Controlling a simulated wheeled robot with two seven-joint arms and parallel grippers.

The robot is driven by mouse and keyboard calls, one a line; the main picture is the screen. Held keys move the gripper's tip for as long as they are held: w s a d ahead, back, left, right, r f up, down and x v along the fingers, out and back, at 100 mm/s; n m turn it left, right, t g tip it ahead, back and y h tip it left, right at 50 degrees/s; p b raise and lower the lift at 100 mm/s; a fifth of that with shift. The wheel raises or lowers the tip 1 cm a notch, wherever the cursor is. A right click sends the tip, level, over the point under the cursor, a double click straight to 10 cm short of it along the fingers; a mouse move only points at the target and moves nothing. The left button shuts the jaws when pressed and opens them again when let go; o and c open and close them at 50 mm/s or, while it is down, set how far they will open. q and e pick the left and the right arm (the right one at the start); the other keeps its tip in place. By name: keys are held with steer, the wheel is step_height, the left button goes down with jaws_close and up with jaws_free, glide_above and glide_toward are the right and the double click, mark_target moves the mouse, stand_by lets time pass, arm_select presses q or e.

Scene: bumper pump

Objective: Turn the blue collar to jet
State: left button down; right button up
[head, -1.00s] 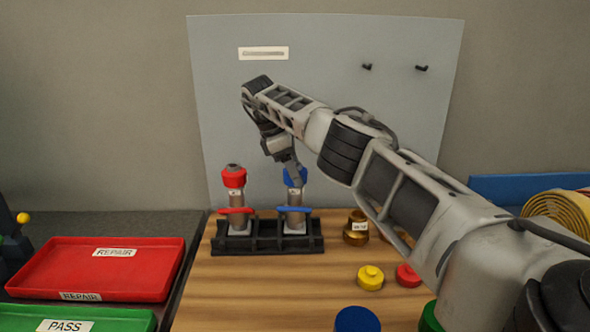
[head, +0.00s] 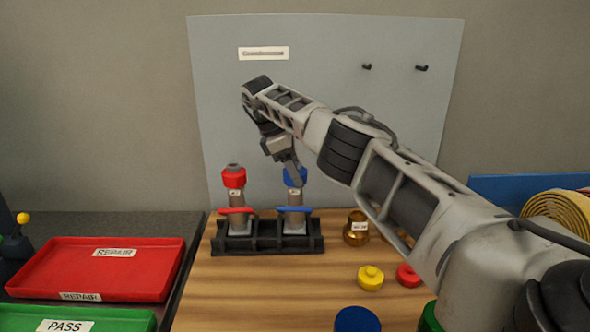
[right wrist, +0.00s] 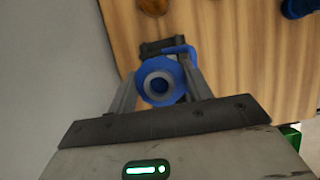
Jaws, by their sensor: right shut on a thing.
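The blue collar (head: 290,178) sits at the top of the right-hand nozzle (head: 295,222), which stands upright in a black rack (head: 267,241). My right gripper (head: 293,182) reaches down onto it from above and partly hides it. In the right wrist view the blue collar (right wrist: 150,72) lies between the two fingers of my right gripper (right wrist: 158,82), shut on it. Its grey round opening faces the camera. A blue lever (head: 294,209) shows lower on the same nozzle. I cannot read the collar's setting. My left gripper is not in view.
A red-collared nozzle (head: 233,180) stands close by on the left in the same rack. A brass fitting (head: 356,232), yellow cap (head: 370,277) and red cap (head: 408,275) are to the right. A red tray (head: 100,270) and green tray (head: 90,318) lie left.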

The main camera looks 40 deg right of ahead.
stand_by(0.6)
steer(key=o, duration=1)
